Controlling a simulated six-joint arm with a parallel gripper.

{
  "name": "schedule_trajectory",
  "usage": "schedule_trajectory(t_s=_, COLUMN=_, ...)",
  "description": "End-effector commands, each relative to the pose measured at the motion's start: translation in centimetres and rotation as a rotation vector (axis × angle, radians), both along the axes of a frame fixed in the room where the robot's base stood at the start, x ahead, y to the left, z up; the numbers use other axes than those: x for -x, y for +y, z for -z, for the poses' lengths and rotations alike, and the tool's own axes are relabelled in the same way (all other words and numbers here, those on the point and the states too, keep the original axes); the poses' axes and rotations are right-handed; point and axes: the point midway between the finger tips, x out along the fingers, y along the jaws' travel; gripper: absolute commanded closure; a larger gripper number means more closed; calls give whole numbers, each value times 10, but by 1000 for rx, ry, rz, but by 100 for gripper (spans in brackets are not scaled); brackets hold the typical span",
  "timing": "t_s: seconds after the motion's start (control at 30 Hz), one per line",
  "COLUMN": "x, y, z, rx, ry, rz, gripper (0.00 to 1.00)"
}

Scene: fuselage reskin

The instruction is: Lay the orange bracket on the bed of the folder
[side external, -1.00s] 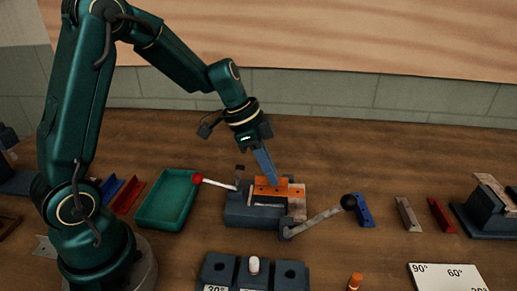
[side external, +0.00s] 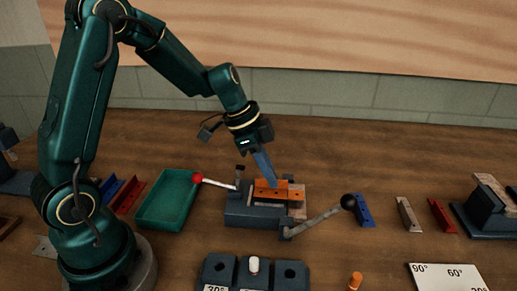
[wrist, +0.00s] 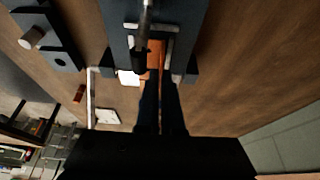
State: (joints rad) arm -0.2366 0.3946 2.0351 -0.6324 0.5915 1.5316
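The orange bracket (side external: 268,191) sits at the top of the folder (side external: 250,216), over its bed, in the side view. I cannot tell whether it fully touches the bed. My gripper (side external: 272,180) reaches down from above with its fingertips at the bracket. In the wrist view the two dark fingers (wrist: 160,84) lie close together with a strip of the orange bracket (wrist: 154,55) between them, so the gripper looks shut on it. The fingers and a dark clamp part hide some of the bracket in the wrist view.
A red-knobbed lever (side external: 198,179) is left of the folder and a black-knobbed lever (side external: 348,202) right of it. A green tray (side external: 168,200) stands at left. Blue (side external: 364,210), grey (side external: 408,214) and red (side external: 441,215) brackets lie at right. A dark block with holes (side external: 235,270) is in front.

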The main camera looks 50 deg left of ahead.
Motion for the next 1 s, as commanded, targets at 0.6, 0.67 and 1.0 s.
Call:
schedule_trajectory(t_s=0.6, x=0, y=0, z=12, rx=2, ry=2, rz=0, gripper=100)
schedule_trajectory(t_s=0.67, x=0, y=0, z=13, rx=2, ry=2, rz=0, gripper=100)
schedule_trajectory(t_s=1.0, x=0, y=0, z=13, rx=0, ry=0, rz=0, gripper=61)
